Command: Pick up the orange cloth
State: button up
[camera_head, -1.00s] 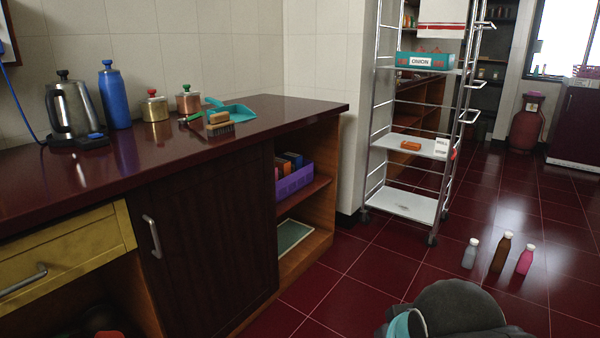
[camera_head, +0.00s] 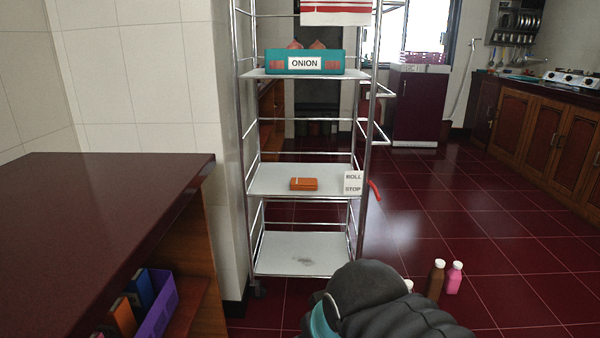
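The orange cloth (camera_head: 303,184) is a small, flat, folded-looking orange piece with a lighter mark on its left part. It lies on the middle white shelf of the metal rack (camera_head: 270,181), left of the "ROLL STOP" sign (camera_head: 353,183). Nothing touches it. My dark arm shows at the bottom centre, in front of the rack's lower right. My gripper is not in view, so whether it is open or shut does not show.
A teal onion box (camera_head: 306,62) stands on the shelf above. A dark red counter (camera_head: 100,190) with a purple bin (camera_head: 160,308) is at left. A brown bottle (camera_head: 435,280) and a pink bottle (camera_head: 454,278) stand on the floor at right. Open floor lies beyond them.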

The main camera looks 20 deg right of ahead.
aim_at(298, 182)
jog(key=z, duration=0.65)
jog(key=i, duration=1.45)
jog(key=z, duration=0.55)
jog(key=i, duration=0.45)
